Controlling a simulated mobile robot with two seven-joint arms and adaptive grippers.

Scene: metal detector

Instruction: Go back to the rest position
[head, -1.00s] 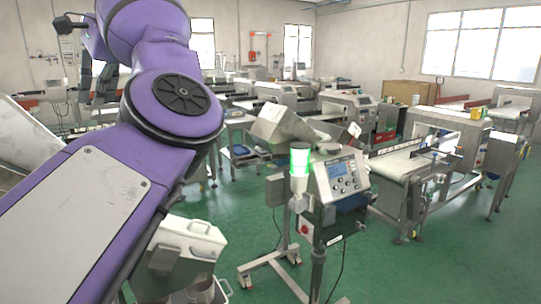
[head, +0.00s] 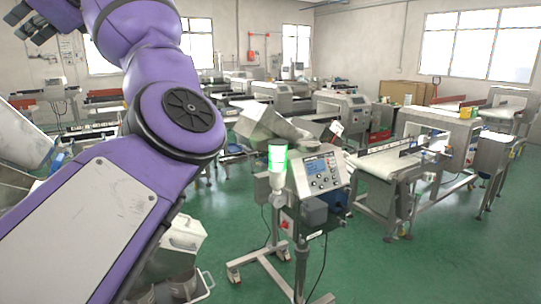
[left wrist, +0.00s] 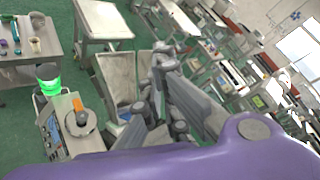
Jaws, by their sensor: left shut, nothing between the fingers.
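My purple left arm crosses the left side of the head view. My left gripper (head: 36,24) is dark grey and shows at the top left corner, raised high in front of the back wall, partly cut by the frame edge. In the left wrist view the left gripper (left wrist: 168,55) shows its grey fingers close together, shut and empty, in mid-air. It touches nothing that I can see. My right gripper is in neither view.
A metal detector control panel (head: 320,172) with a green lit lamp (head: 278,158) stands on a wheeled frame. A conveyor (head: 390,160) stands at the right. Green floor (head: 400,270) is clear at front right.

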